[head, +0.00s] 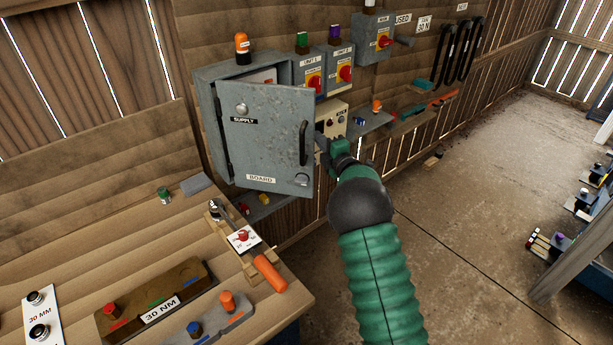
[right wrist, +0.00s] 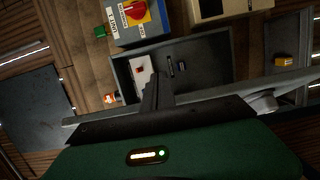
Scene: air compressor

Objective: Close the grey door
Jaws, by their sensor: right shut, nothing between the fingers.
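The grey door (head: 268,140), labelled SUPPLY and BOARD, stands partly open on a grey wall cabinet (head: 208,92). A dark curved handle is on its right side. My right gripper (head: 322,142) is at the door's free right edge, close to the handle; I cannot tell if it touches the door. In the right wrist view my right gripper (right wrist: 157,92) is shut and empty, in front of the open cabinet's dark inside (right wrist: 195,68). The door (right wrist: 285,88) shows there nearly edge-on. My left gripper is not in view.
Switch boxes (head: 312,75) with red knobs hang right of the cabinet. A wooden workbench (head: 60,240) with a torque wrench (head: 262,262) and tool blocks fills the lower left. The floor (head: 450,200) on the right is mostly clear.

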